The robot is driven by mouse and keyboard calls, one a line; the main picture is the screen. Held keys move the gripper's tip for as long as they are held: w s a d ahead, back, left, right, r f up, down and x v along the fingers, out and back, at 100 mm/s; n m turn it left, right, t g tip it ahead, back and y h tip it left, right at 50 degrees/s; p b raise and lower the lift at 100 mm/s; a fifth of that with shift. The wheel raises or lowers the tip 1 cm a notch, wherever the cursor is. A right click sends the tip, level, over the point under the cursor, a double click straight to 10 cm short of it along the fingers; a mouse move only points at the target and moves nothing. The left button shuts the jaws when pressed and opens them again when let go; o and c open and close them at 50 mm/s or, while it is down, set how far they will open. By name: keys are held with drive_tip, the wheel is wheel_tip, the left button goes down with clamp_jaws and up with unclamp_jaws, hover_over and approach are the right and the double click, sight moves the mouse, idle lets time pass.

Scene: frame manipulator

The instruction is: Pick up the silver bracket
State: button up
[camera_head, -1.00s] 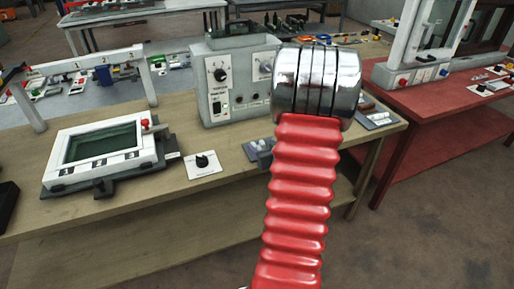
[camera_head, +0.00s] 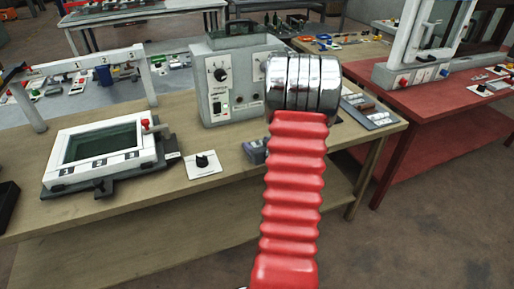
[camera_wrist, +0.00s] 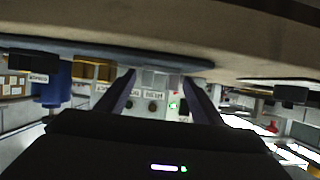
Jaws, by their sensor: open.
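My gripper (camera_wrist: 159,82) is open in the wrist view, with its two dark fingers apart. Small pale grey blocky pieces (camera_wrist: 153,78) show between the fingertips, beside a blue-grey tray edge (camera_wrist: 85,50). One may be the silver bracket, but I cannot tell, nor whether the fingers touch it. A dark tray (camera_head: 380,118) with small silver parts shows right of the arm, on the wooden bench (camera_head: 215,205). A small grey-blue item (camera_head: 255,150) shows left of the arm.
A grey control box (camera_head: 222,85) stands on the bench behind the arm. A white-framed screen unit (camera_head: 100,150) and a white knob plate (camera_head: 203,165) are at left. A red table (camera_head: 440,110) stands at right. The bench front is bare.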

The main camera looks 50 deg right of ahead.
drive_tip(key=shift+c, duration=0.4)
drive_tip(key=c, duration=1.1)
